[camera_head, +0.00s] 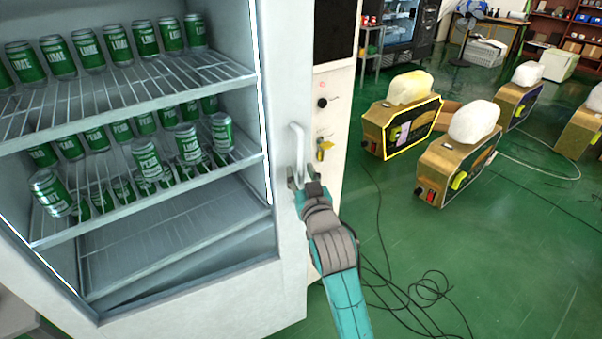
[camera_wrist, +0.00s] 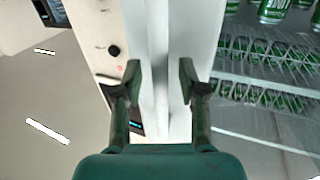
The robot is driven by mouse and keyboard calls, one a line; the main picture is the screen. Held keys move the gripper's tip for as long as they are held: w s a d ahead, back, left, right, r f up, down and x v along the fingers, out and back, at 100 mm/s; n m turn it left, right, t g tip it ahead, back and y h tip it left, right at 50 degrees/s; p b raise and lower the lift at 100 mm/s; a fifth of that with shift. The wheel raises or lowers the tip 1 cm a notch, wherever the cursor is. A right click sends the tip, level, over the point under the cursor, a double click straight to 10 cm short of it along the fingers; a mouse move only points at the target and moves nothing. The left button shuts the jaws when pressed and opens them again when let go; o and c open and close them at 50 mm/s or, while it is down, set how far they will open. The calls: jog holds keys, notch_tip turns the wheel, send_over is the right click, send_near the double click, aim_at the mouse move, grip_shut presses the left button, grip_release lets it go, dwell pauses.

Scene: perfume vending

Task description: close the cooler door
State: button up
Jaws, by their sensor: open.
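The cooler door (camera_head: 284,75) has a wide white frame around a clear window, and shelves of green cans show through it. The frame lies close to the white cabinet front on its right; I cannot tell if a small gap is left. A white vertical handle (camera_head: 298,150) stands out on the door's right side. My gripper (camera_head: 302,184) is at the handle's lower end, with its fingers apart. In the wrist view, my open gripper (camera_wrist: 160,82) has one finger on each side of a white upright part; I cannot tell if either finger touches it.
A control panel with a black knob (camera_head: 322,102) and a yellow-tagged key (camera_head: 323,149) is right of the door. Gold machines with white tops (camera_head: 449,165) stand on the green floor at right. Black cables (camera_head: 425,290) lie near my arm.

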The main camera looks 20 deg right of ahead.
jog(key=shift+w, duration=0.3)
grip_shut()
jog(key=shift+w, duration=0.1)
jog(key=w+a+n+y, duration=0.2)
jog(key=w+y, duration=0.1)
jog(key=w, duration=0.9)
jog(key=shift+w+y, duration=0.3)
jog(key=shift+w, duration=0.1)
grip_release()
jog(key=shift+w, duration=0.1)
